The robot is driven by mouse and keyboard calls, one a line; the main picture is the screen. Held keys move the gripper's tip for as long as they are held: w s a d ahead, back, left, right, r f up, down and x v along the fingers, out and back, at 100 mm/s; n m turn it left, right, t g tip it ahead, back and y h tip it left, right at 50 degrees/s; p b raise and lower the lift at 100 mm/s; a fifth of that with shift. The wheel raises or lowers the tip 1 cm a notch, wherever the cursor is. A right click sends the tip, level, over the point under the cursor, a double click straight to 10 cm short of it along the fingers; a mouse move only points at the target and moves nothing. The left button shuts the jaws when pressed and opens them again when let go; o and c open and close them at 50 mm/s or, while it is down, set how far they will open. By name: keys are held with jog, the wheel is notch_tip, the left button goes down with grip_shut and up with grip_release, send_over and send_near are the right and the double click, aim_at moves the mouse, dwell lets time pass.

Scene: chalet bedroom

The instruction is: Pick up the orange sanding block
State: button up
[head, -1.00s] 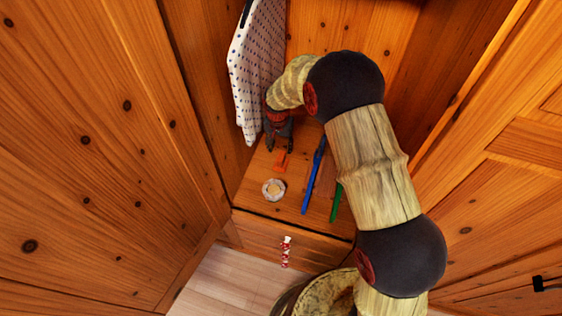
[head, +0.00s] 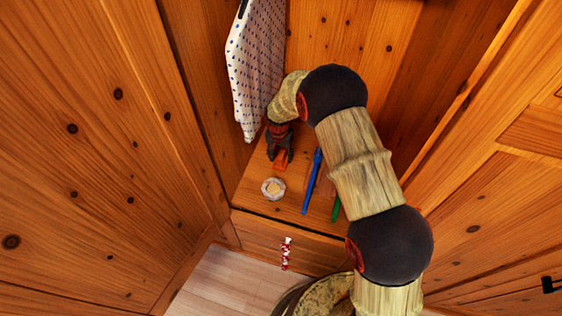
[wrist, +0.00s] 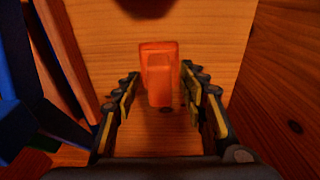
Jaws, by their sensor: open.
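The orange sanding block (head: 281,167) lies on the wooden cabinet floor (head: 248,192), partly covered by my gripper in the head view. In the wrist view the orange block (wrist: 159,75) shows ahead, roughly centred between the two fingers, with a narrower part facing me. My gripper (wrist: 162,100) is open, with one finger on each side of the block and a gap on both sides. In the head view my gripper (head: 280,155) is right at the block's far end. I cannot tell how far the fingertips reach down around it.
A round pale dish (head: 273,188) sits just in front of the block. A blue tool (head: 312,182) and a green one (head: 336,209) lie to the right. Wooden walls enclose the space closely.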

jog(key=shift+c, duration=0.7)
grip_shut()
jog(key=shift+r, duration=0.1)
jog(key=shift+r+p, duration=0.45)
jog(key=shift+r, duration=0.2)
jog(key=s+d+r+p, duration=0.3)
jog(key=s+r+p, duration=0.2)
jog(key=s+r, duration=0.6)
jog(key=s, duration=0.2)
jog(key=shift+s+d+r+p, duration=0.25)
jog(key=shift+s+d+p, duration=0.05)
jog(key=shift+p, duration=0.05)
